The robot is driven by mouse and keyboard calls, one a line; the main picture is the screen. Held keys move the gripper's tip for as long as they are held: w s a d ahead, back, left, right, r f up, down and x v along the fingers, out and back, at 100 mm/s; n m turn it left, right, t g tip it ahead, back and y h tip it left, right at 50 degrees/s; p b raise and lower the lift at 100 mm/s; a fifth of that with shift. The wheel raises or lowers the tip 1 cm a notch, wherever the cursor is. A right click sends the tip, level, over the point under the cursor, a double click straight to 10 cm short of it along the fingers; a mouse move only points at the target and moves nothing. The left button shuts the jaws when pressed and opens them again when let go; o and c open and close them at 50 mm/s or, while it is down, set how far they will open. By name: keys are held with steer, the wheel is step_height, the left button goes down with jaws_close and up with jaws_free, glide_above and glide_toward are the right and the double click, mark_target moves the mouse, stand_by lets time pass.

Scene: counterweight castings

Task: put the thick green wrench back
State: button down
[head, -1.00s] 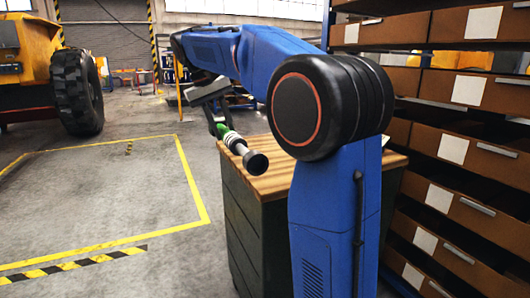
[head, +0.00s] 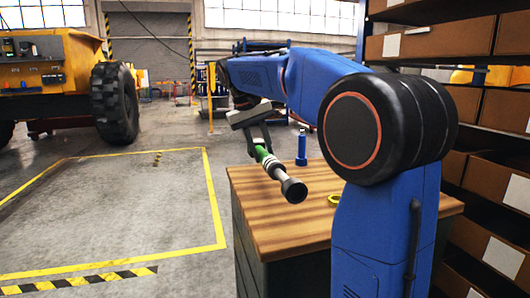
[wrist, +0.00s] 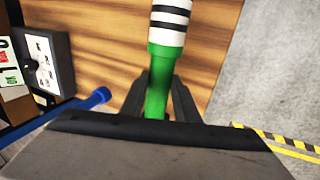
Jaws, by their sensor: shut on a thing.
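My gripper (head: 259,148) is shut on the thick green wrench (head: 272,168), which has a green part, black and white bands and a dark round end. It hangs tilted above the wooden-topped cabinet (head: 262,199), its dark end down to the right. In the wrist view the green wrench (wrist: 157,85) runs up between the fingers of my gripper (wrist: 160,95), with the wooden top below it. Its far end is cut off by the top of that view. No empty place for the wrench can be made out.
A blue tool (head: 301,148) stands upright on the cabinet top, and a yellow ring (head: 334,199) lies near my arm. Shelves with brown boxes (head: 440,40) stand at the right. A yellow vehicle (head: 60,80) is far left. Marked floor (head: 110,215) left of the cabinet is clear.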

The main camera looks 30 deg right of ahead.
steer(key=shift+f, duration=3.1)
steer(key=c, duration=1.4)
jaws_free()
steer(key=shift+f, duration=0.15)
steer(key=shift+o, duration=0.2)
steer(key=v, duration=1.2)
